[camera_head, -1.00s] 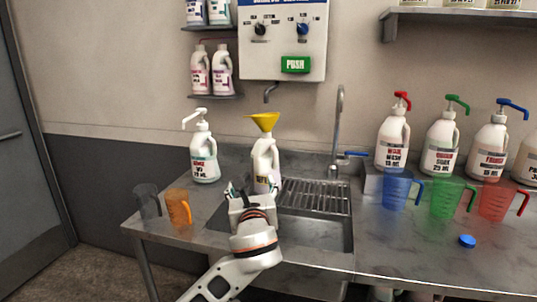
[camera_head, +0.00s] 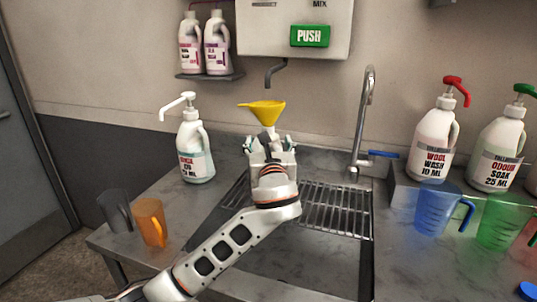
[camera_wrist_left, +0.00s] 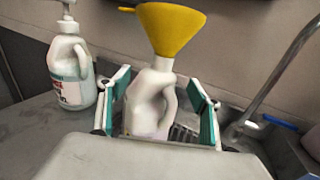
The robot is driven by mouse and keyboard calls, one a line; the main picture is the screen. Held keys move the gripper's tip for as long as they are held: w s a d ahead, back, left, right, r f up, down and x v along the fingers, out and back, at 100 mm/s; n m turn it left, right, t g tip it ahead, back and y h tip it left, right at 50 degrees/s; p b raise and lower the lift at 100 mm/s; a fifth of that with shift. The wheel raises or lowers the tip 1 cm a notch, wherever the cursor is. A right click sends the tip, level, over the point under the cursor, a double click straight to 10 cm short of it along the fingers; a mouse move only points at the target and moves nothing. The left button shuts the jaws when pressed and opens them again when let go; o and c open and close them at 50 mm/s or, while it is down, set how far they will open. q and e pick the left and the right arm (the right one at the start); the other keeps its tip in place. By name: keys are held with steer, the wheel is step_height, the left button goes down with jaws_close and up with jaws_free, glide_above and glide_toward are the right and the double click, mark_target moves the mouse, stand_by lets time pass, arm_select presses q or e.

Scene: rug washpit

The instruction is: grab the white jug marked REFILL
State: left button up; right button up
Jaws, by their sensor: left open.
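A white jug (camera_wrist_left: 149,98) with a yellow funnel (camera_wrist_left: 168,28) in its neck stands upright at the sink. In the wrist view it is between the two fingers of my left gripper (camera_wrist_left: 160,108), which is open, with no clear contact. In the head view the left gripper (camera_head: 269,147) is in front of the jug and hides nearly all of it; the funnel (camera_head: 262,111) shows above. No REFILL marking is readable now. My right gripper is not in view.
A white pump bottle (camera_head: 196,147) stands left of the jug, near grey (camera_head: 115,209) and orange (camera_head: 150,221) cups. A tap (camera_head: 363,125) rises on the right, before large pump bottles (camera_head: 433,146) and a blue measuring jug (camera_head: 434,211). A dispenser spout (camera_head: 274,72) hangs above the funnel.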

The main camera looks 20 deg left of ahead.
arm_select(q)
steer(key=x, duration=0.6)
jaws_close()
steer(key=shift+r, duration=0.25)
